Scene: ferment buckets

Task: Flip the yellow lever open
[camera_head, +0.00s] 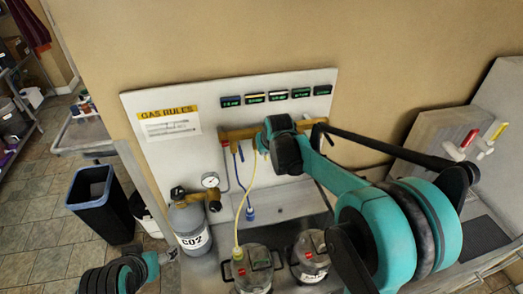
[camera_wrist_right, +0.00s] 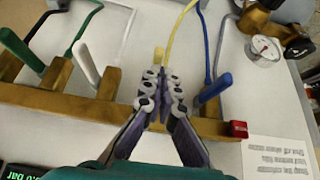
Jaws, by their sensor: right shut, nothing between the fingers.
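In the right wrist view, the yellow lever (camera_wrist_right: 158,56) shows as a short tip just beyond my right gripper (camera_wrist_right: 165,78). The fingers hide most of the lever and its valve. My right gripper is shut with nothing held and sits over the brass manifold (camera_wrist_right: 60,98), close to the lever; I cannot tell whether it touches. A yellow hose (camera_wrist_right: 176,28) runs away behind the lever. In the head view, my right arm reaches the manifold (camera_head: 235,133) and its wrist hides the gripper and lever. Part of my left arm shows at the lower left; its gripper does not.
A white lever (camera_wrist_right: 88,64) and a blue lever (camera_wrist_right: 214,87) flank the gripper; a green lever (camera_wrist_right: 20,48) is farther left. A red block (camera_wrist_right: 239,128) caps the manifold's end. A CO2 cylinder (camera_head: 187,222) and lidded buckets (camera_head: 252,272) stand below.

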